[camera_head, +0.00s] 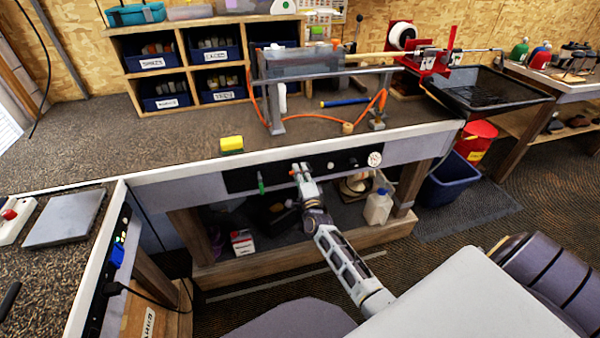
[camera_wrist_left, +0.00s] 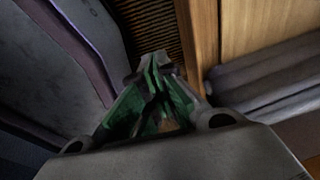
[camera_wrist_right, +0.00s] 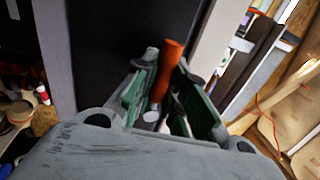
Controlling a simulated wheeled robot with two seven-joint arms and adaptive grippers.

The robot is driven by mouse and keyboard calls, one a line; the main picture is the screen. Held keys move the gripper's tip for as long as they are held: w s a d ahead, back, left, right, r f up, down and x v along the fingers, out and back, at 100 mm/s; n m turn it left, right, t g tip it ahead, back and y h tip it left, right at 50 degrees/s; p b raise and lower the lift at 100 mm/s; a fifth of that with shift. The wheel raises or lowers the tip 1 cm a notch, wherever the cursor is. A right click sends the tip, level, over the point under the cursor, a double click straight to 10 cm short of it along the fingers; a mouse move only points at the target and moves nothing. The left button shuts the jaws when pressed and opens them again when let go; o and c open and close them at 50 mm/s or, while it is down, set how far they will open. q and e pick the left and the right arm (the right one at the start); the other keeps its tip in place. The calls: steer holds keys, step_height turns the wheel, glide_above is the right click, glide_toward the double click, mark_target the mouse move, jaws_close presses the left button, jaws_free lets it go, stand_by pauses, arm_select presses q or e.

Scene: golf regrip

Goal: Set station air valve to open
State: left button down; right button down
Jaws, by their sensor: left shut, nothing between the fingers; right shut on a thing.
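The station air valve has an orange lever (camera_wrist_right: 168,68) on the black panel (camera_head: 236,181) along the bench front. My right gripper (camera_head: 301,168) reaches up to this panel from below. In the right wrist view my right gripper (camera_wrist_right: 161,88) is shut on the orange lever, with the lever's end standing out past the fingertips. The valve body behind the fingers is mostly hidden. My left gripper (camera_wrist_left: 156,62) is shut and empty in the left wrist view, away from the panel. It does not show in the head view.
The panel also carries a green handle (camera_head: 261,184), small knobs and a round gauge (camera_head: 375,159). A yellow sponge (camera_head: 232,144) lies on the bench edge above. Below are a white jug (camera_head: 378,207) and a blue bin (camera_head: 447,181). A side bench (camera_head: 50,262) stands at left.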

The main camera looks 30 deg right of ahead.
steer(key=c, duration=1.4)
jaws_free()
steer(key=shift+c, duration=0.2)
steer(key=v, duration=1.2)
steer(key=s+a+f+n+g+y, duration=0.2)
steer(key=s+f+n+g, duration=0.15)
steer(key=f, duration=0.75)
steer(key=s+a+f+n+g+y, duration=0.15)
steer(key=s+f+n, duration=0.3)
steer(key=f, duration=0.75)
steer(key=s+a+f+n+g+y, duration=0.25)
steer(key=s+f+n, duration=0.2)
steer(key=f, duration=0.65)
steer(key=s+d+f+n+g, duration=0.1)
steer(key=s+f+n+g, duration=0.2)
steer(key=s+f, duration=0.3)
steer(key=s+d+f+n+g+h, duration=0.1)
steer(key=s+f+n+g, duration=0.3)
steer(key=s, duration=1.1)
steer(key=s+d+f+n+g+h, duration=0.1)
steer(key=s+d+f+n+g, duration=0.2)
steer(key=s+f, duration=0.7)
steer(key=shift+s+n+g, duration=0.35)
steer(key=shift+s+n, duration=0.2)
steer(key=shift+s, duration=0.3)
